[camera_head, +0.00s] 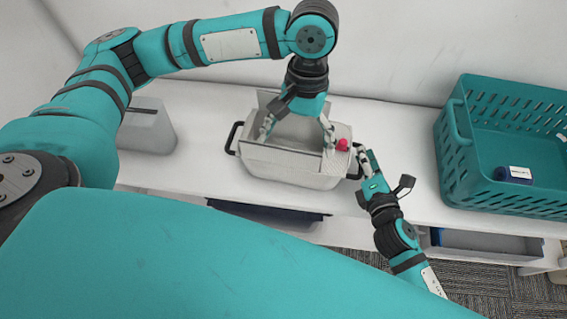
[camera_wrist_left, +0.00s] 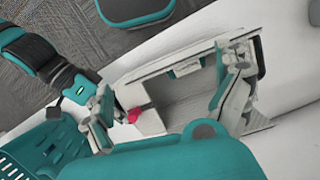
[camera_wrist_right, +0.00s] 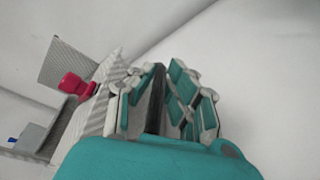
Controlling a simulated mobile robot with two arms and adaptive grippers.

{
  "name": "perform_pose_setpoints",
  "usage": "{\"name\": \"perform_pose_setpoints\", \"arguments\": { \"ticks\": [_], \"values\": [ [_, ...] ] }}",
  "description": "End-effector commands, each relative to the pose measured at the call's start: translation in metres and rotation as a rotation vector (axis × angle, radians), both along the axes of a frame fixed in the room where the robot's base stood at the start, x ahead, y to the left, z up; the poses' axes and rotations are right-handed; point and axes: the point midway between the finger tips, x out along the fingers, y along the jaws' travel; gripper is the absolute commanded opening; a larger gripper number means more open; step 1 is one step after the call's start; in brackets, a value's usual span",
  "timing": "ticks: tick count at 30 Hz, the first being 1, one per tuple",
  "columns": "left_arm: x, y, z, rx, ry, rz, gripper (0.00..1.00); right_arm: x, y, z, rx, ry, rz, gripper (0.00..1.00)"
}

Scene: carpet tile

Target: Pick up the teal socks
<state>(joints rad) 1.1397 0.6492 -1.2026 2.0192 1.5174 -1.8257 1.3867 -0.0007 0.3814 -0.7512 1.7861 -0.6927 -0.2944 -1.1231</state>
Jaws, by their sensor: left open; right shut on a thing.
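No teal socks can be made out for certain. A pale open box (camera_head: 288,168) with dark side handles stands on the white surface. My left gripper (camera_head: 298,130) is open, its fingers reaching down over the box opening; it also shows in the left wrist view (camera_wrist_left: 165,108). In that view a small teal patch (camera_wrist_left: 185,69) shows at the box's inner edge; I cannot tell what it is. My right gripper (camera_head: 361,163) is shut at the box's right side. In the right wrist view a dark strip, seemingly the box's right handle (camera_wrist_right: 155,100), lies between its fingers.
A small red object (camera_head: 342,145) sits at the box's right end, close to both grippers. A teal slotted basket (camera_head: 455,160) with a dark rolled item (camera_head: 513,175) stands at the right. A grey container (camera_head: 148,128) stands at the left. A pale wall runs behind.

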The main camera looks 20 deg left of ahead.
Motion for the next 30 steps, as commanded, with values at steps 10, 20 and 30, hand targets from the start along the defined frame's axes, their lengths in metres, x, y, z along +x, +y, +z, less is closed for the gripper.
{"name": "perform_pose_setpoints", "arguments": {
  "ticks": [10,20,30],
  "values": [
    [0.019,0.042,-0.009,0.049,-0.207,0.152,1.0,-0.001,0.0,-0.001,0.0,0.002,0.001,0.0],
    [0.019,0.042,-0.077,0.049,-0.205,0.15,1.0,-0.001,0.0,-0.001,0.0,0.003,0.0,0.0],
    [0.019,0.041,-0.108,0.047,-0.206,0.148,1.0,-0.001,0.0,-0.002,-0.001,0.003,0.001,0.0]
  ]
}}
